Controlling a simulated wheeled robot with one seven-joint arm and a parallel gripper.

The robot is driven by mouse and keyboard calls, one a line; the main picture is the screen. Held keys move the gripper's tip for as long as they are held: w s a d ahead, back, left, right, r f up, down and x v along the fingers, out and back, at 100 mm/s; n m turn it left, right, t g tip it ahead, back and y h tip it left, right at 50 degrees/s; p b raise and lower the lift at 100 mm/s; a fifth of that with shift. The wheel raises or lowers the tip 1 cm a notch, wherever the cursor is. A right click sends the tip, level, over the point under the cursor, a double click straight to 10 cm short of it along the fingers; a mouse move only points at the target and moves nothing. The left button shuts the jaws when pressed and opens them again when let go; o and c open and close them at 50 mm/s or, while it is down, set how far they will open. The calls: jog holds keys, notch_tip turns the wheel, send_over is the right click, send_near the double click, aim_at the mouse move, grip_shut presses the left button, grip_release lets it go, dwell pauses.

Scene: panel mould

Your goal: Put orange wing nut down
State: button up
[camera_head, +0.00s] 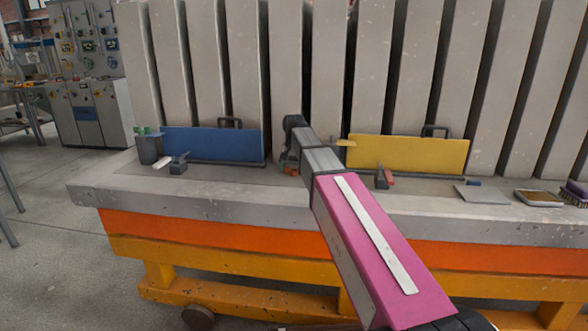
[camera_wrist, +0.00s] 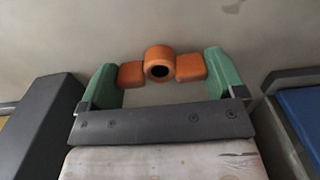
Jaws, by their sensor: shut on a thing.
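The orange wing nut (camera_wrist: 160,67) has a round hub with a dark hole and two flat wings. My gripper (camera_wrist: 162,75) is shut on it, with one green finger at the outer end of each wing.
Tall grey slabs (camera_head: 237,60) stand behind the bench. A grey bin (camera_head: 149,149) and a small dark block (camera_head: 178,166) are at the left. A grey plate (camera_head: 482,194), a tray (camera_head: 538,198) and a brush (camera_head: 576,193) lie at the right.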

jog(key=o, duration=0.7)
jog(key=shift+o, duration=0.2)
notch_tip(320, 180, up, 12)
jog(key=shift+r, duration=0.1)
